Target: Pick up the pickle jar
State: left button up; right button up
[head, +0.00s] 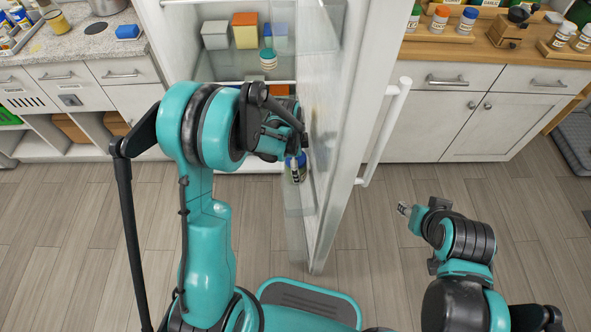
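A jar with a blue lid and yellow-green contents (301,174), which looks like the pickle jar, stands upright at the inner side of the open fridge door (340,110). My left gripper (296,160) reaches in from the left and is at this jar, with a grey fingertip in front of it. The other finger is mostly hidden, so I cannot tell whether it grips the jar. My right gripper (403,209) is over the floor right of the door, away from the jar; its fingers are too small to read.
The fridge shelf (230,68) holds white, yellow and orange boxes and a teal-lidded jar (268,58). The white door handle (385,130) stands out to the right. Counters flank the fridge at left (70,42) and right (480,52).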

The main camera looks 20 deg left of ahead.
pick_arm(q)
jog(key=c, duration=1.5)
